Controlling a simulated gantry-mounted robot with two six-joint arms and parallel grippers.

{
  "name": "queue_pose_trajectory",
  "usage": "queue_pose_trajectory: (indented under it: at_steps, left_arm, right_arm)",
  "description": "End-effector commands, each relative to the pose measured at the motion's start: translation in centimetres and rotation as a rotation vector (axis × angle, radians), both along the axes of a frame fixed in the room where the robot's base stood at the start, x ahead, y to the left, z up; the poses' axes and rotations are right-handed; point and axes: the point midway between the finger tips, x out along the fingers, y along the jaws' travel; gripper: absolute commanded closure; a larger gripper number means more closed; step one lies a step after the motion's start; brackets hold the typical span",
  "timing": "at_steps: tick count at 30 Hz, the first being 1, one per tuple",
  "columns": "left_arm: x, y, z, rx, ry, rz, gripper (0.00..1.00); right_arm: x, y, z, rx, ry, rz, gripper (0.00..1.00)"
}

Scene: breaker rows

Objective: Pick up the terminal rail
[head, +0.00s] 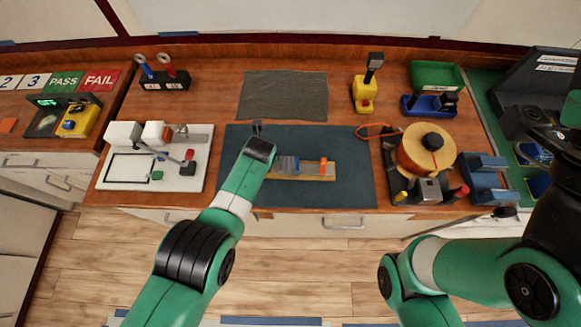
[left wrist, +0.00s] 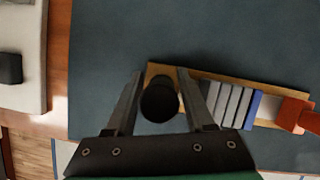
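The terminal rail (head: 318,170) lies on the dark mat, a tan strip bearing grey blocks, a blue piece and an orange end piece. Its left part is hidden by my left arm in the head view. In the left wrist view the rail (left wrist: 267,124) runs from between the fingers to the right edge. My left gripper (left wrist: 160,88) is open over the rail's left end. A black round knob (left wrist: 159,102) shows between the fingers; I cannot tell whether they touch it. My right gripper is out of view.
The dark mat (head: 345,140) is otherwise clear around the rail. A white fixture board (head: 120,175) stands to the left. An orange spool (head: 415,150) and blue holders (head: 488,175) stand to the right. A grey mat (head: 285,95) lies behind, beside a yellow stand (head: 363,92).

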Motion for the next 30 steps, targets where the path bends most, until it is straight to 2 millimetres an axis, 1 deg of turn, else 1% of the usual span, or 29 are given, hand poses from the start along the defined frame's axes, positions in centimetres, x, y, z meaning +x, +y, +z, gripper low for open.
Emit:
queue_pose_trajectory:
  at_steps: [1,5,6,9,30]
  left_arm:
    - [-0.01,0.0,0.04,0.0,0.0,0.0,0.53]
    - [-0.01,0.0,0.04,0.0,0.0,0.0,0.77]
    - [-0.01,0.0,0.04,0.0,0.0,0.0,0.84]
    - [-0.01,0.0,0.03,0.0,0.0,0.0,1.0]
    - [-0.03,-0.01,0.0,0.0,0.0,0.0,1.0]
  right_arm:
    - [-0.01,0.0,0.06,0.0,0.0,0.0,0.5]
    - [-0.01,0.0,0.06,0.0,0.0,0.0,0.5]
    - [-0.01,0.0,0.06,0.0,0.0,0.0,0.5]
    - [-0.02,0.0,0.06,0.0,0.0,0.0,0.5]
    - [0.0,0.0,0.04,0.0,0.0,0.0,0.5]
